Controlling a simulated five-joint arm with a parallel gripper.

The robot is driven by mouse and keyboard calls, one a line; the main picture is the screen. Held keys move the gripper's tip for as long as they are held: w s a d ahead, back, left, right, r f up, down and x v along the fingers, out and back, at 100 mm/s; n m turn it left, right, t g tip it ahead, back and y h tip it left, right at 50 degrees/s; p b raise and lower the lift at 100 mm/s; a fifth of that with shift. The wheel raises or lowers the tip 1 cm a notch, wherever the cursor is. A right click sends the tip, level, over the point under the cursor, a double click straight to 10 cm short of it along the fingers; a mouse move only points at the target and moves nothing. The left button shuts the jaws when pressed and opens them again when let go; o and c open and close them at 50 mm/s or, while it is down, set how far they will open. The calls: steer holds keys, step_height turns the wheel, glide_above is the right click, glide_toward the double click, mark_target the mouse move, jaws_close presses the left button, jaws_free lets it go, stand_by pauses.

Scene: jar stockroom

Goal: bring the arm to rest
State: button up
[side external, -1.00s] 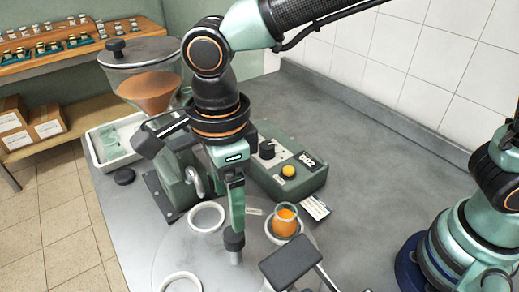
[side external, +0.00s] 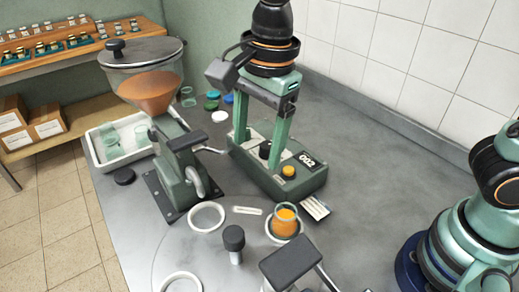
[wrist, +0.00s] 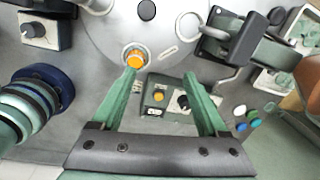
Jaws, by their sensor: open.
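My gripper (side external: 260,138) is open and empty, pointing down above the green control box (side external: 305,180) with the yellow button. In the wrist view, my gripper (wrist: 160,75) has its two green fingers spread wide, with the control box showing between them. A small glass jar with orange contents (side external: 285,222) stands upright in a round seat on the table, apart from the fingers; the jar also shows near the left fingertip in the wrist view (wrist: 134,60).
A hopper with orange powder (side external: 152,92) stands on a green dispenser at left. A white tray (side external: 97,150) holds glass jars. A dark-topped post (side external: 234,238) rises beside the jar. Coloured lids (side external: 220,117) lie behind. The grey table is clear at right (side external: 390,170).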

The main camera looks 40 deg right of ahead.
steer(key=s+d+r+n+t, duration=0.1)
steer(key=d+n+t, duration=0.3)
steer(key=d+n, duration=1.1)
steer(key=shift+s+d+n+t+h, duration=0.3)
steer(key=shift+d+n+h, duration=0.1)
steer(key=shift+d, duration=3.5)
